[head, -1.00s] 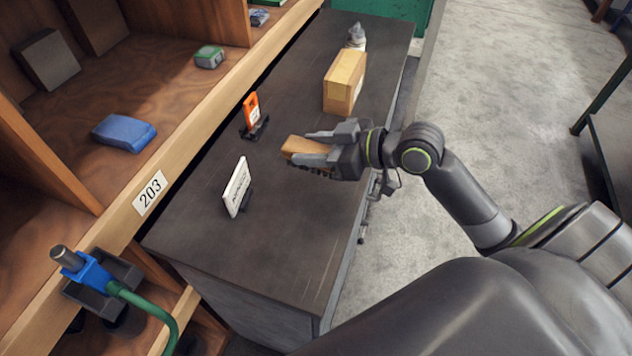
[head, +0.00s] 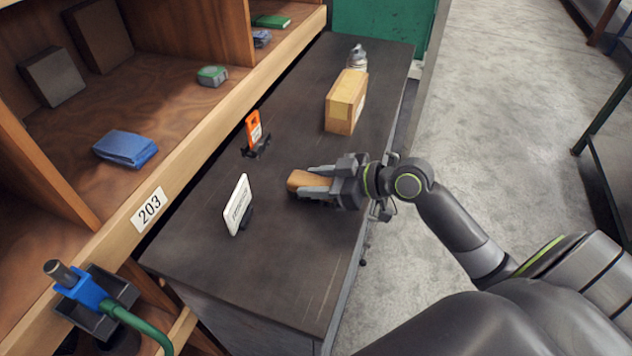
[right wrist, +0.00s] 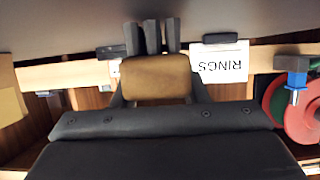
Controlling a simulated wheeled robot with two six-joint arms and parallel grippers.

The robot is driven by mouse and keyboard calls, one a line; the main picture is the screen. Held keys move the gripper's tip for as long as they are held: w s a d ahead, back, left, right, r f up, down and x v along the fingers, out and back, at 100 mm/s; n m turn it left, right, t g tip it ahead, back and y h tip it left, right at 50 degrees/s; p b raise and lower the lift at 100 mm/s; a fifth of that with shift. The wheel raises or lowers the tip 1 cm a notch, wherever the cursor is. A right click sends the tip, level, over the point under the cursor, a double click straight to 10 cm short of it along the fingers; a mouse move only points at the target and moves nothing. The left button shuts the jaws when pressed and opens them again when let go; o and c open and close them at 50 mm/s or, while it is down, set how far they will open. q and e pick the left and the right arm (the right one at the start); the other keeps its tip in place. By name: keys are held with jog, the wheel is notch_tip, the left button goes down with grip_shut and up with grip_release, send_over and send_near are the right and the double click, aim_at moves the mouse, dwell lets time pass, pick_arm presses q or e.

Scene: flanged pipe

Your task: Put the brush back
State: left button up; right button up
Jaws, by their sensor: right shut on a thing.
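The brush (head: 299,180), a brown wooden block, is held in my right gripper (head: 314,184) over the dark bench top. The gripper's fingers are shut on its sides. Its bristles are mostly hidden, and I cannot tell whether it touches the bench. In the right wrist view the brush (right wrist: 157,78) sits between the fingers, with dark upright prongs beyond it. My left gripper is not in view.
The bench (head: 290,265) carries a white sign (head: 237,205), an orange item in a black holder (head: 254,130), a cardboard box (head: 345,102) and a bottle (head: 357,57). A wooden shelf (head: 230,90) runs along the left. The bench's near part is clear.

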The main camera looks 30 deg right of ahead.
aim_at(325, 184)
jog(key=shift+f, duration=0.25)
jog(key=shift+f, duration=0.25)
jog(key=o, duration=1.1)
jog(key=shift+r, duration=0.1)
jog(key=shift+r, duration=0.15)
jog(key=shift+b+v, duration=0.3)
jog(key=shift+v, duration=5.65)
jog(key=shift+r, duration=0.15)
